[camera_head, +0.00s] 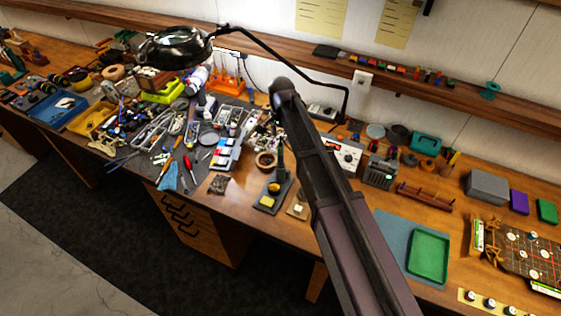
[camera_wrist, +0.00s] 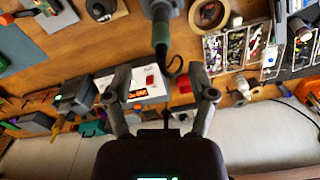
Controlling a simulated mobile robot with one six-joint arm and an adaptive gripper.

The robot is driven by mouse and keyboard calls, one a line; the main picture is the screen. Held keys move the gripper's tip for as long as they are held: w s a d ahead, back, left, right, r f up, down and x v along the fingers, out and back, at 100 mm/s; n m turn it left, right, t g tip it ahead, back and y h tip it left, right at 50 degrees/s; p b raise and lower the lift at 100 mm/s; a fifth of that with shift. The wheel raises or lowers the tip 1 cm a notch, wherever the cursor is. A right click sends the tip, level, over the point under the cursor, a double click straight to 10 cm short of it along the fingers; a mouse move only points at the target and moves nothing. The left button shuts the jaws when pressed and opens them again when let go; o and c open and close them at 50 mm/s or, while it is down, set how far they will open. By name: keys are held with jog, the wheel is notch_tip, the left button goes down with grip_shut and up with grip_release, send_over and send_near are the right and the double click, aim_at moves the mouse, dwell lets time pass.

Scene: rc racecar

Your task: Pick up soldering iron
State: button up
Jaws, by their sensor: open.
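The soldering iron (camera_head: 281,165) stands upright in its holder, on a dark stand (camera_head: 268,203) with a yellow sponge. In the wrist view its dark green handle (camera_wrist: 161,35) comes down from the top centre, and a black cable curls from its end. My gripper (camera_wrist: 163,86) is open and empty, with one finger on each side of the picture. The handle's end lines up roughly with the gap and appears apart from both fingers. In the head view my arm runs across the bench and the fingers cannot be made out.
A white soldering station (camera_head: 345,155) with a red display stands behind, partly hidden by my arm. A tape roll (camera_head: 266,160) and parts trays (camera_head: 231,115) lie left of the iron. A lamp arm (camera_head: 290,62) reaches overhead. A green tray (camera_head: 428,257) lies right.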

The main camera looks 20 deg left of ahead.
aim_at(281, 145)
jog(key=shift+f+b, duration=0.45)
jog(key=shift+f, duration=0.3)
jog(key=shift+a+f+b, duration=0.1)
jog(key=shift+f+b, duration=2.5)
grip_shut()
